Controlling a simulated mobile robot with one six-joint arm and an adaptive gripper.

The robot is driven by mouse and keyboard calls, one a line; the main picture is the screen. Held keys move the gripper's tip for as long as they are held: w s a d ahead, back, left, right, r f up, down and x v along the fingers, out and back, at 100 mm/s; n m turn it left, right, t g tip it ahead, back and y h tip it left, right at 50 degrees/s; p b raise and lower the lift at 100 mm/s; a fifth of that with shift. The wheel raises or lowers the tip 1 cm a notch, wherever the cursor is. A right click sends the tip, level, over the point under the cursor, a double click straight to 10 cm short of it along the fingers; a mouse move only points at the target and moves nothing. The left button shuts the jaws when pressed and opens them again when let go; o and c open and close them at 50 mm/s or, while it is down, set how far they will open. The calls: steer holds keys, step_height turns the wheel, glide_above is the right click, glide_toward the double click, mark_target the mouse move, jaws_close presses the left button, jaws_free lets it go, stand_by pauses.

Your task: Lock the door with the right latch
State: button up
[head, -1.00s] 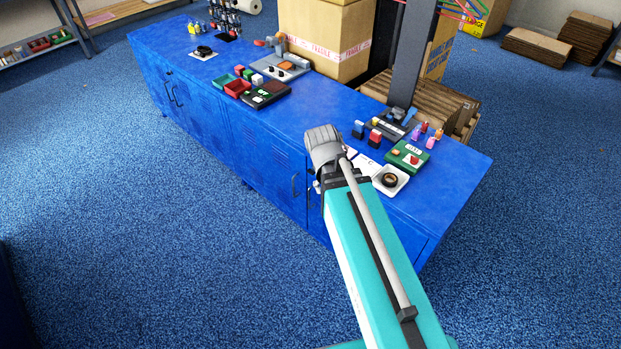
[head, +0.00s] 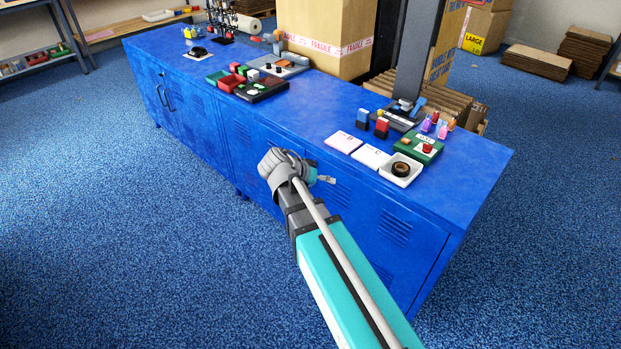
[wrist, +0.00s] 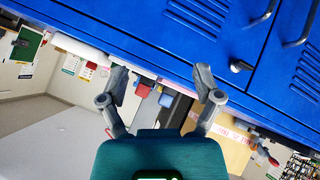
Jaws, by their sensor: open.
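The blue cabinet (head: 390,230) runs along the counter, and its vented door fronts face me. In the wrist view, the tilted door fronts (wrist: 160,22) fill the top. A small metal latch knob (wrist: 240,66) sits on a door near the seam, close to two dark handles (wrist: 264,15). My gripper (head: 322,180) is in front of the right-hand doors, near the counter's front edge. In the wrist view my gripper (wrist: 159,72) has its two fingers spread with nothing between them. The latch is to the right of the fingers there, apart from them. My arm hides this latch in the head view.
On the counter top above are a white dish with a dark roll (head: 401,170), white cards (head: 371,156), a green box (head: 420,149) and red and green trays (head: 232,80). A large carton (head: 325,45) stands behind. Blue floor (head: 130,250) in front is free.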

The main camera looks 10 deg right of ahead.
steer(key=w+a+f+m+t+h+b, duration=0.4)
steer(key=w+a+f+t+b, duration=0.3)
steer(key=b, duration=1.2)
steer(key=w+a+f+h, duration=0.1)
steer(key=w+a+f, duration=0.1)
steer(key=a, duration=0.2)
steer(key=shift+a+b, duration=0.2)
steer(key=shift+b, duration=0.15)
steer(key=shift+w+d, duration=0.1)
steer(key=x, duration=1.3)
steer(key=shift+w+d+r, duration=0.1)
steer(key=shift+d+r, duration=0.1)
steer(key=shift+d, duration=0.15)
steer(key=shift+c, duration=0.3)
